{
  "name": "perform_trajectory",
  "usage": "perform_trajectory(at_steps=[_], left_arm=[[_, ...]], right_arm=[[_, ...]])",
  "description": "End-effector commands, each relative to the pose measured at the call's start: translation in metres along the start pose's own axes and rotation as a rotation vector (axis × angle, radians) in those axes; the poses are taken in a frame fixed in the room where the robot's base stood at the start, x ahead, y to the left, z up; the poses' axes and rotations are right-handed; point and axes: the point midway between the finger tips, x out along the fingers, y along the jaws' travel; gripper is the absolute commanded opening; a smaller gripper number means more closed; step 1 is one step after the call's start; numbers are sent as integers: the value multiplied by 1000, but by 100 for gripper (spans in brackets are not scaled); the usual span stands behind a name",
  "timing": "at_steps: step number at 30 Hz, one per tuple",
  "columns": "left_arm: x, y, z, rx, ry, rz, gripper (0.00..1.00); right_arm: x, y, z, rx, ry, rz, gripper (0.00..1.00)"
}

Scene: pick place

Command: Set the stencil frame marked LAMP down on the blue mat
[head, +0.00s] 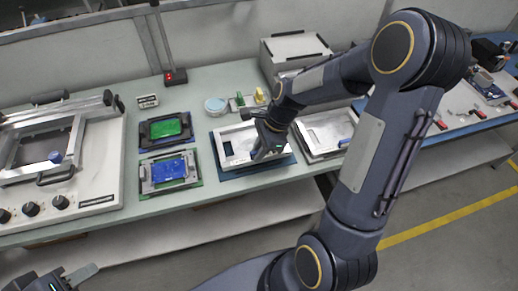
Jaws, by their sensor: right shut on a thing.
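A pale stencil frame (222,152) with an open middle lies over a dark blue mat (230,174), whose edge shows along the front and sides. My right gripper (264,153) is shut on this frame at its right side and hides part of it. I cannot tell whether the frame touches the mat. A second pale frame (325,133) lies just to the right. No LAMP marking is readable on either frame. My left gripper (68,281) is low at the bottom left, away from the table and partly cut off, and its jaw state is unclear.
A printer-like machine (100,180) fills the table's left end. Trays with a green board (166,127) and a blue board (168,170) lie left of the mat. A round tub (215,105) and a grey box (295,50) stand behind. My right arm covers much of the right.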

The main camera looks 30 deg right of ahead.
Motion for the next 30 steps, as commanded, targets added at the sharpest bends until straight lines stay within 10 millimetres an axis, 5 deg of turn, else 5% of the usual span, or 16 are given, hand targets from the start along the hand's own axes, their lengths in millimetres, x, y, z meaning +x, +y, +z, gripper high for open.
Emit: perform_trajectory(at_steps=[30], left_arm=[[3,-1,2,0,0,0,36]], right_arm=[[9,-1,-4,-1,0,-2,0]])
